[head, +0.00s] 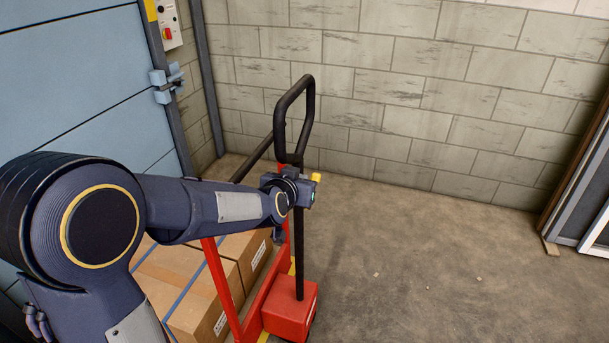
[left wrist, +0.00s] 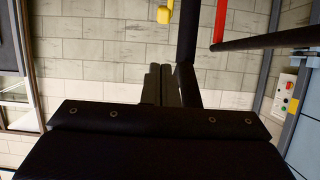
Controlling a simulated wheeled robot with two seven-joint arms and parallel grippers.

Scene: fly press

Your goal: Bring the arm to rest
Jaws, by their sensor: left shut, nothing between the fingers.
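My left arm (head: 215,205) reaches in from the left, over strapped cartons, to a black tiller. My left gripper (left wrist: 160,88) shows in the left wrist view as two dark fingers shut together with nothing between them. In the head view its fingers are mostly hidden behind the wrist. The tiller has a looped black handle (head: 282,112) and a dark post (head: 299,255) rising from a red base (head: 290,315). A black post (left wrist: 187,45) stands just right of the fingers in the left wrist view; I cannot tell whether they touch. My right gripper is not in view.
Cartons (head: 180,265) with blue straps sit beside a red frame (head: 222,290). A yellow knob (head: 316,177) is close to my wrist. A blue door (head: 70,80) and control box (head: 170,25) are at left, a block wall (head: 400,90) behind. Floor (head: 430,260) at right is clear.

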